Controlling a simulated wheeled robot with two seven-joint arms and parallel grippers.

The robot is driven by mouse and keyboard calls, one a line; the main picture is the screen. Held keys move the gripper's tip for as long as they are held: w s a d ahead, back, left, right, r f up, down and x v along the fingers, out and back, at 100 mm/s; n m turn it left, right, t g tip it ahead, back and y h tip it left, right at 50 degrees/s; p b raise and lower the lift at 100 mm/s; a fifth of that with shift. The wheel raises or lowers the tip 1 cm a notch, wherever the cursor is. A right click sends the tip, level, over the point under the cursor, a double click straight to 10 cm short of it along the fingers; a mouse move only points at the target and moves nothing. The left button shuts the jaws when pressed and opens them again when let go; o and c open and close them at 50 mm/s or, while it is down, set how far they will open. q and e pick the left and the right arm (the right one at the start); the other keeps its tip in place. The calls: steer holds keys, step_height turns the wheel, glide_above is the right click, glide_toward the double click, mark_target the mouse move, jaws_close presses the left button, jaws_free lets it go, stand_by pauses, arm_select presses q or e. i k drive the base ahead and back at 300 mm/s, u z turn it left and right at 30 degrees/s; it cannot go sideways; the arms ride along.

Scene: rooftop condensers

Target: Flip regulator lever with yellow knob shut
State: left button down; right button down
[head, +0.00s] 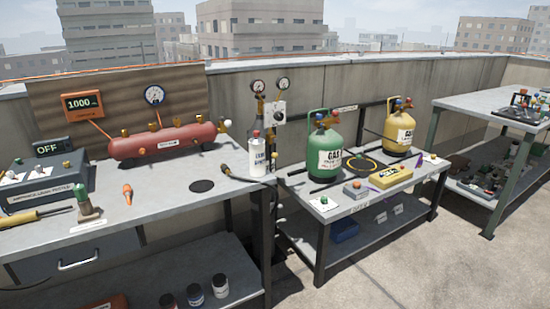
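A regulator assembly with two round gauges (258,87) and a white panel with a dark dial (278,112) stands against the wall at the back centre. Brass-coloured fittings sit below the gauges. They are small, and I cannot clearly tell a lever with a yellow knob among them or its position. A white bottle with a red top (257,158) stands in front and hides part of the assembly. Neither my left nor my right gripper is in view.
A red horizontal tank (163,141) lies on the left bench (150,205). A green gas cylinder (324,150) and a yellow gas cylinder (400,132) stand on the lower bench. A shelf table (480,104) stands at right. Concrete floor (410,270) is clear in front.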

mark_target(274, 156)
steer(key=z, duration=0.6)
steer(key=i, duration=1.6)
steer(key=u, duration=0.95)
steer(key=i, duration=0.5)
steer(key=u, duration=0.6)
